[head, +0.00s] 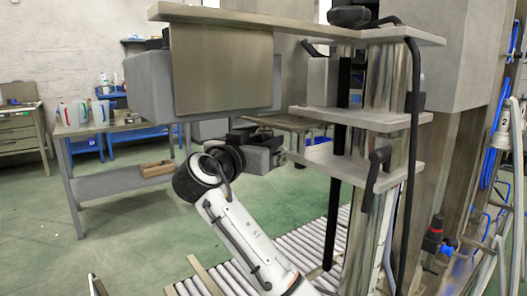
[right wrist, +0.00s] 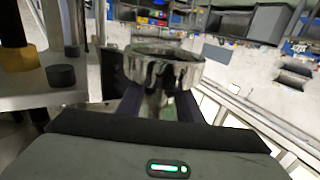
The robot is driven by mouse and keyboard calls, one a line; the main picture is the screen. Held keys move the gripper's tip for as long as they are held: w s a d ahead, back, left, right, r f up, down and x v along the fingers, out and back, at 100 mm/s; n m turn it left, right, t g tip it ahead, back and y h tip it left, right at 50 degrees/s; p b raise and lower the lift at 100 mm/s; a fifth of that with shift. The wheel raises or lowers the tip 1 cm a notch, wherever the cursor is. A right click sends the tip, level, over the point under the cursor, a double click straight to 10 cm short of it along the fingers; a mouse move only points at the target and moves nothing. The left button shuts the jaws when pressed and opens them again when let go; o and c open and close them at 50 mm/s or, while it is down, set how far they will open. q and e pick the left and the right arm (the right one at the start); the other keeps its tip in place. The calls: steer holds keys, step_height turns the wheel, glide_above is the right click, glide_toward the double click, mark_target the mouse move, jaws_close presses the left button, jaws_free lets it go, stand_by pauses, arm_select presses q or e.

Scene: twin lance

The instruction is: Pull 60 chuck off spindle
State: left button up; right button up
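My right gripper (head: 280,152) reaches in from the left beside the machine column, between its upper and lower shelves. In the right wrist view, a round, ring-topped metal piece, which looks like the chuck (right wrist: 163,68), stands between the fingers of my right gripper (right wrist: 160,105). The dark fingers lie against both sides of its narrower lower part, so the gripper looks shut on it. The chuck is too small to make out in the head view. I cannot tell whether it still touches a spindle. My left gripper is not in view.
The machine column (head: 385,90) carries an upper shelf (head: 350,117) and a lower shelf (head: 330,165) close to the gripper. A large grey box (head: 222,70) hangs above my arm. A roller conveyor (head: 310,240) lies below. A stepladder (head: 505,180) stands at the right.

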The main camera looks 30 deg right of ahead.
steer(key=c, duration=0.7)
steer(key=shift+r, duration=0.1)
jaws_close()
steer(key=shift+f, duration=0.35)
steer(key=shift+f+b, duration=0.15)
steer(key=shift+b, duration=0.2)
steer(key=shift+s+f+b, duration=0.1)
steer(key=shift+f+b, duration=0.5)
steer(key=shift+f, duration=0.1)
steer(key=shift+s+d+f+b, duration=0.1)
steer(key=shift+s+f+b, duration=0.05)
steer(key=shift+f+b, duration=0.55)
